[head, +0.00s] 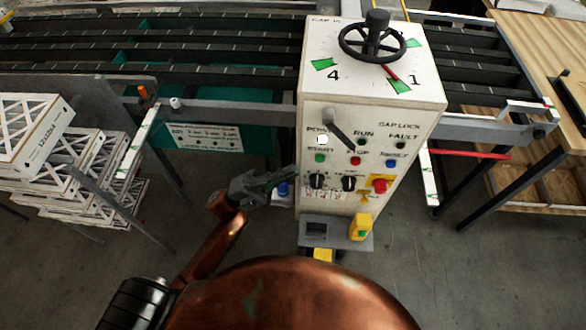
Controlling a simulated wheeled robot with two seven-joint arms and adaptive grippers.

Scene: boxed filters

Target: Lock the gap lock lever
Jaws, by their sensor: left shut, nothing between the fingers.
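A white control box (372,95) stands ahead of me with a panel of buttons and knobs on its front. A dark grey lever (338,130) slants down to the right across the upper left of that panel, partly over the printed labels. The words GAP LOCK are printed at the panel's upper right. My left gripper (292,178) is shut and empty, at the box's lower left edge. It points right, below the grey lever and apart from it. My right gripper is out of view.
A black handwheel (374,42) and a red pointer (389,73) sit on the box top. A red knob (380,185) is at the panel's lower right. Stacked filter boxes (80,160) stand left. A wooden table (540,60) stands right. A conveyor runs behind the box.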

